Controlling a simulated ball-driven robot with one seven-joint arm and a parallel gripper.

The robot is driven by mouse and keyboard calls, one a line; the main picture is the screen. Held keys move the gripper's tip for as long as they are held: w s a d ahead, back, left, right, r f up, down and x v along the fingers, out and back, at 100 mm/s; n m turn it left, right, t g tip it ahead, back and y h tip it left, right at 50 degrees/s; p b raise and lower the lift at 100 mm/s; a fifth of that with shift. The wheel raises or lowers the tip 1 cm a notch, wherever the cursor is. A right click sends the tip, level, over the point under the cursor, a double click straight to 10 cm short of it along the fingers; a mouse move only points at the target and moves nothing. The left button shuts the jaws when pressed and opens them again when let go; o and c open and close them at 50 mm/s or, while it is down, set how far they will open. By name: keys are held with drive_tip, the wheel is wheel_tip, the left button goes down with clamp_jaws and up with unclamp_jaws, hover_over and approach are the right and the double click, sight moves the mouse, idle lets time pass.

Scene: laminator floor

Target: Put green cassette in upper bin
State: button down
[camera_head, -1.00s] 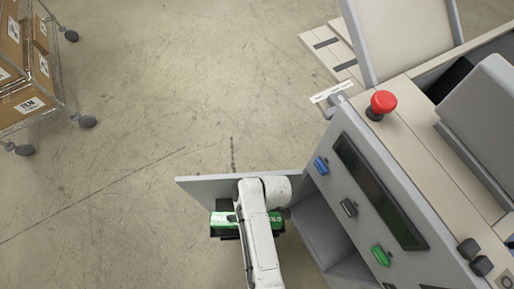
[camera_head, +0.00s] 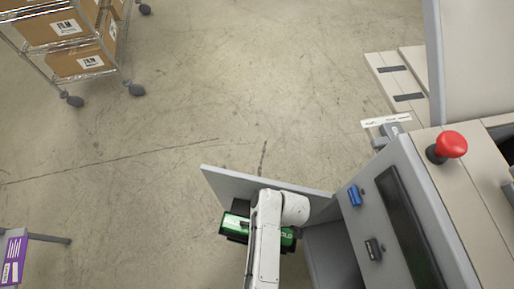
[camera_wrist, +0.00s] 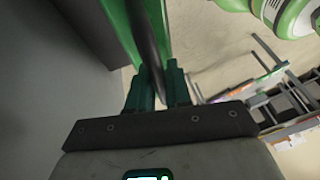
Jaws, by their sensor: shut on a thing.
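The green cassette (camera_head: 236,223), with white lettering and dark parts, shows on both sides of my white arm in the head view, beside the lower edge of a grey open door. My arm hides its middle. In the wrist view, my gripper (camera_wrist: 160,76) is shut on the green cassette (camera_wrist: 120,27), with its dark bar between the fingers. The far end of the cassette is cut off by the frame. I cannot make out the upper bin in either view.
The grey door (camera_head: 272,184) stands open from the machine with a red button (camera_head: 450,145). A wire cart (camera_head: 117,65) with cardboard boxes stands upper left. A stand with a purple item (camera_head: 14,262) is at lower left. The floor between is clear.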

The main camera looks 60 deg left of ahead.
drive_tip(key=shift+f+b, duration=1.6)
drive_tip(key=shift+f, duration=0.35)
drive_tip(key=shift+f+b, duration=0.55)
drive_tip(key=shift+f, duration=0.25)
drive_tip(key=c, duration=1)
unclamp_jaws()
drive_tip(key=shift+o, duration=0.2)
drive_tip(key=v, duration=1.1)
drive_tip(key=shift+s+f, duration=0.1)
drive_tip(key=shift+s, duration=0.05)
